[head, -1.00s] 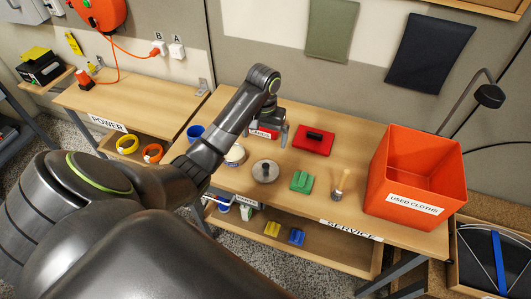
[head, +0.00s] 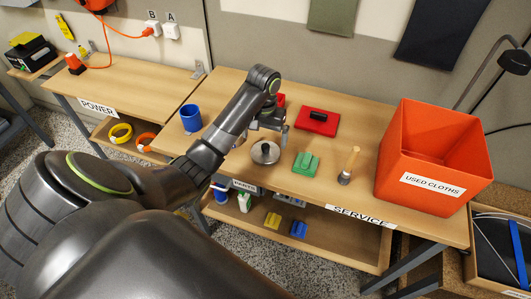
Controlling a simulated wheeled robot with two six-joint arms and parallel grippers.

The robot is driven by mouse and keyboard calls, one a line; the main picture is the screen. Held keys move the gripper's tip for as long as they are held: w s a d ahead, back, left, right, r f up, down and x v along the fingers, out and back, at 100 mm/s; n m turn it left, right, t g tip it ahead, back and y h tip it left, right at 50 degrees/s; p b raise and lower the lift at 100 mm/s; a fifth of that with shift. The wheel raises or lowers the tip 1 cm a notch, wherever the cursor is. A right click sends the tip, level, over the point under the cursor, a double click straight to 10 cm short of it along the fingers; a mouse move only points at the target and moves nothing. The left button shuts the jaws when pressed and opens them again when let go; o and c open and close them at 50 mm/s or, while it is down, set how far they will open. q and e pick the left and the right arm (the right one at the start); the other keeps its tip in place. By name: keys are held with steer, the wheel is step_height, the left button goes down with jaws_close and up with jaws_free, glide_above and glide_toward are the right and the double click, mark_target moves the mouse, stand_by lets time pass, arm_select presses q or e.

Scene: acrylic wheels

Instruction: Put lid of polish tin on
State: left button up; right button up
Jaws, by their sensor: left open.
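A round silver disc with a dark knob (head: 265,155), which looks like the lid, lies on the service table (head: 222,98). My left gripper (head: 268,132) is open, just behind the disc in the picture. Its fingers point down, and I see nothing between them. I cannot tell its height above the table or whether it touches the disc. No open tin shows clearly; my left arm covers part of the table left of the disc. My right gripper is not in view.
A blue cup (head: 191,118) stands at the table's left. A large orange bin (head: 432,190) fills the right end.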

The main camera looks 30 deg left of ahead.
mark_target(265, 146)
arm_select(q)
steer(key=shift+d+f+b, duration=0.1)
steer(key=shift+f+b, duration=0.55)
steer(key=shift+f, duration=0.1)
step_height(265, 146, down, 2)
steer(key=shift+d+f+b, duration=0.1)
steer(key=shift+b, duration=0.7)
steer(key=shift+f+p, duration=0.35)
steer(key=shift+p, duration=0.05)
steer(key=shift+w+f, duration=0.1)
steer(key=shift+f, duration=0.3)
steer(key=c, duration=0.9)
